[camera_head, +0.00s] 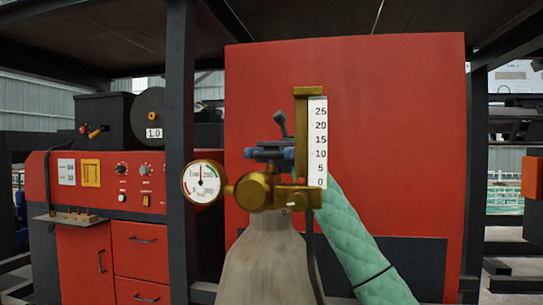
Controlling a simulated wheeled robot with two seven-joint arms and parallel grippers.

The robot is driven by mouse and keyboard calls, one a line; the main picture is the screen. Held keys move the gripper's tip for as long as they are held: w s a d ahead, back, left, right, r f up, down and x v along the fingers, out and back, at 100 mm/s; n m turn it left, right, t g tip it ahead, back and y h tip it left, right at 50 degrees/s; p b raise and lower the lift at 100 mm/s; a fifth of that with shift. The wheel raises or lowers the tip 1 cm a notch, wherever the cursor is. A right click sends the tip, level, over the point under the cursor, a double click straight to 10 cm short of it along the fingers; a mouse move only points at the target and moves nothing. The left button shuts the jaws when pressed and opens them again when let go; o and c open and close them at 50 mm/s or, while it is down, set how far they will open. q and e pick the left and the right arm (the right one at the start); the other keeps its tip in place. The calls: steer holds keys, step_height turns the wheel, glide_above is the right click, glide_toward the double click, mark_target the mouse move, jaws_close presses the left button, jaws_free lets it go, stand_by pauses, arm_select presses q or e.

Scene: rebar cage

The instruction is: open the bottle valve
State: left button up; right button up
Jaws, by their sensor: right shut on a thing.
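A grey gas bottle (268,262) stands upright in the lower middle. The brass bottle valve (254,191) sits on its neck, with a round pressure gauge (203,182) to the left and a white flow scale (317,140) marked 0 to 25 to the right. My right arm comes in from the lower right in a green padded sleeve and passes behind the flow scale. My right gripper (275,152) is at the top of the valve, shut on it, and largely hidden by the brass parts. My left gripper is not in view.
A large red panel (400,130) stands close behind the bottle. A red machine (110,185) with knobs, drawers and a dark reel (150,112) is at the left. Dark posts (180,150) frame the space. A dark hose (312,255) hangs beside the bottle.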

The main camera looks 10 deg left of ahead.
steer(key=shift+n+h, duration=0.5)
steer(key=shift+h, duration=0.6)
steer(key=o, duration=1)
steer(key=shift+c, duration=0.2)
steer(key=shift+r, duration=0.1)
